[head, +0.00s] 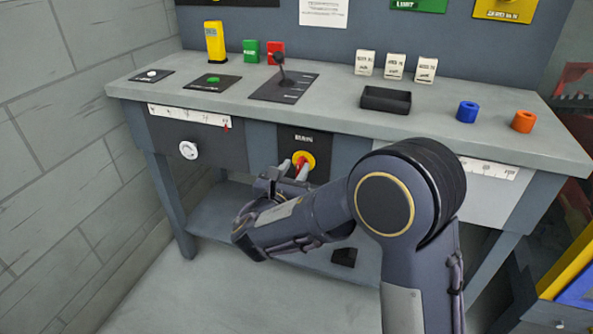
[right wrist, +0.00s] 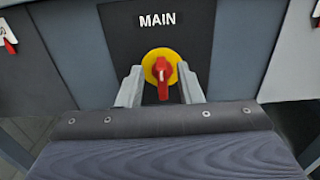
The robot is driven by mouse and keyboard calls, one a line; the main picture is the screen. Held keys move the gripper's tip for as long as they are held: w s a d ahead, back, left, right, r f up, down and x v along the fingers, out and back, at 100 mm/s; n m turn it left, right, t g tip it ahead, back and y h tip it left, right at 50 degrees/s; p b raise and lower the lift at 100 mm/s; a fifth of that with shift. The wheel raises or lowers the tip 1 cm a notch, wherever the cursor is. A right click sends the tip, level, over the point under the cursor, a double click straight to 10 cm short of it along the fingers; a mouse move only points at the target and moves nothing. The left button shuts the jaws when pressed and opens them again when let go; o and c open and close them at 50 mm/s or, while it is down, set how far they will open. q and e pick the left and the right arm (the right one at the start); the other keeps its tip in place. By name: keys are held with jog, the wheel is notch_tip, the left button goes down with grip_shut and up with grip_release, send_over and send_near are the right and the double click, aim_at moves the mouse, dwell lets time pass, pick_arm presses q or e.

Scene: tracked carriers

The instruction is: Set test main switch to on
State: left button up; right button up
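The main switch (head: 303,160) is a red handle on a yellow round plate, set in a dark panel on the bench front. In the right wrist view the red handle (right wrist: 163,80) points up and down under the label MAIN (right wrist: 160,20). My right gripper (head: 290,172) is in front of the switch. In the right wrist view its two fingers (right wrist: 160,88) stand apart on either side of the red handle, with gaps showing on both sides. I cannot tell how deep the fingers reach. My left gripper is not in view.
The bench top (head: 335,115) bears a lever (head: 281,70), a black tray (head: 386,99), a blue ring (head: 467,111) and an orange ring (head: 522,121). A white dial (head: 188,150) sits on the bench front, left of the switch. A lower shelf (head: 215,215) runs below.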

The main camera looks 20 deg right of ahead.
jog(key=shift+x, duration=0.85)
grip_shut()
